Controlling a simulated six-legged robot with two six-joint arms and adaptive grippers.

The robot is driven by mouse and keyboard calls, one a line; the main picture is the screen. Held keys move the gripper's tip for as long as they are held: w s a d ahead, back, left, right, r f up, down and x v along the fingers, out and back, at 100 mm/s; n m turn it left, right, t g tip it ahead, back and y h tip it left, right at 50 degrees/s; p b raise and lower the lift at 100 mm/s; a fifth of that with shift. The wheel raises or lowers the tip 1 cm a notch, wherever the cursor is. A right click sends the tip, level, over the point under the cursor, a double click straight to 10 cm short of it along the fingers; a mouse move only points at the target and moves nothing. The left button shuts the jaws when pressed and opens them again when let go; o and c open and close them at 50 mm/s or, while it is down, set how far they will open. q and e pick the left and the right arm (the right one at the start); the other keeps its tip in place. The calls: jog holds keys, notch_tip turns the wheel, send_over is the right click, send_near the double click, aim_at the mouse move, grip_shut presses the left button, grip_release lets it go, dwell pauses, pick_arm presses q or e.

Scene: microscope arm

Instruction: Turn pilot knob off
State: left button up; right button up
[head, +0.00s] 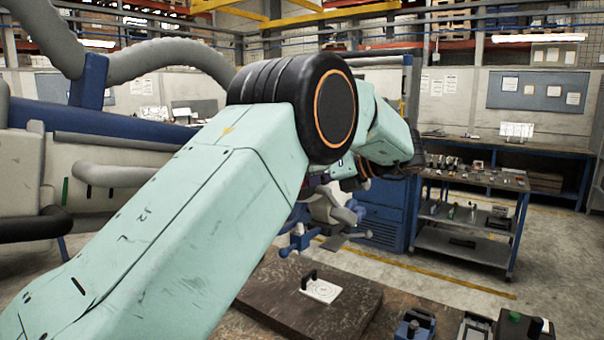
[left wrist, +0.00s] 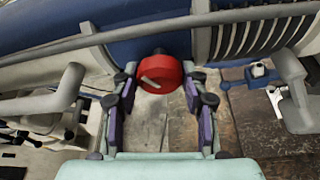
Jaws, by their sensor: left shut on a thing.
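The pilot knob (left wrist: 162,68) is a red round knob with a pale bar mark on its face, in the left wrist view. It sits in front of a dark blue cylindrical body (left wrist: 190,42). My left gripper (left wrist: 160,82) has one finger on each side of the knob and is shut on it. The knob's pale mark is tilted, sloping down to the right. In the head view my own left arm hides the knob and most of the gripper. My right gripper is in neither view.
Grey pipes (left wrist: 67,88) flank the knob on both sides. In the head view, a wooden board (head: 270,290) with a white plate (head: 321,291) lies below the arm. A metal cart (head: 468,238) stands at the right, with open floor near it.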

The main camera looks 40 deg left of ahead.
pick_arm(q)
jog(key=shift+a+f+m+g+p, duration=0.1)
jog(key=shift+m+g+p, duration=0.5)
jog(key=shift+m, duration=0.4)
jog(key=shift+m+g+y, duration=0.3)
jog(key=shift+m+g, duration=0.4)
jog(key=shift+m, duration=0.3)
jog(key=shift+a+m+g+y, duration=0.1)
jog(key=shift+m+g+y, duration=0.5)
jog(key=shift+m, duration=1.2)
jog(key=o, duration=1.1)
jog(key=shift+o, duration=0.2)
